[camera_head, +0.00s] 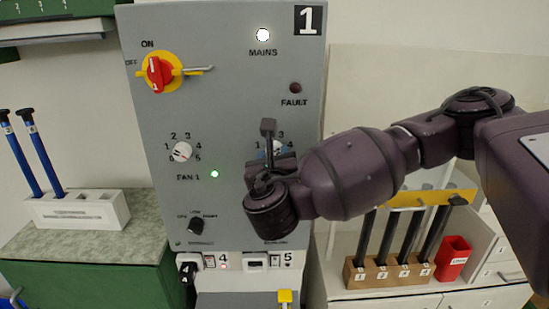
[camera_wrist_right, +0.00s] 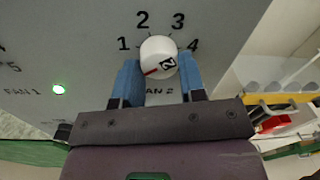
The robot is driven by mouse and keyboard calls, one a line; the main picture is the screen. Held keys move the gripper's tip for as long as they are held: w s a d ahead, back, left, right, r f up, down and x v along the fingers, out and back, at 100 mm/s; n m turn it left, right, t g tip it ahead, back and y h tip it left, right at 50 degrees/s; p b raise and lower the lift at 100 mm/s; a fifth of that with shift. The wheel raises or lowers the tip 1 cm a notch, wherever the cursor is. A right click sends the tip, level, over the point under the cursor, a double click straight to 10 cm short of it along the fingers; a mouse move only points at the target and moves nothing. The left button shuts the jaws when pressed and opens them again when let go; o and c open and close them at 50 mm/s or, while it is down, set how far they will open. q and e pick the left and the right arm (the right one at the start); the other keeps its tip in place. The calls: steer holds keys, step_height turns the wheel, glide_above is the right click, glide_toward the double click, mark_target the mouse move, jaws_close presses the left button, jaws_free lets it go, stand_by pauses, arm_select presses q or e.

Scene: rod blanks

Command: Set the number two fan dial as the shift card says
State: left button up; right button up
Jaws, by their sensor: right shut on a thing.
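The number two fan dial (camera_wrist_right: 158,56) is a white round knob marked 2, with numbers 1 to 4 showing around it. Its red line lies at the lower left, below the 1; the lowest scale marks are hidden by my fingers. My right gripper (camera_wrist_right: 160,72) is shut on this dial, one blue finger on each side. In the head view my right gripper (camera_head: 273,153) covers much of the dial, with the 3 and 4 showing beside it. My left gripper is not in view. I see no readable shift card.
The grey panel (camera_head: 225,110) also has the fan 1 dial (camera_head: 182,152), a red and yellow main switch (camera_head: 158,72) with a protruding lever, and a black selector (camera_head: 196,225). A wooden block (camera_head: 385,274) with black-handled rods and a red bin (camera_head: 453,258) stand at right.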

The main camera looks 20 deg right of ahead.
steer(key=m+p, duration=0.1)
steer(key=m, duration=0.8)
steer(key=shift+a+y+p, duration=0.1)
steer(key=shift+y+p, duration=0.25)
steer(key=shift+y, duration=0.05)
steer(key=shift+m, duration=0.3)
stand_by(0.3)
steer(key=o, duration=0.9)
steer(key=shift+w, duration=0.1)
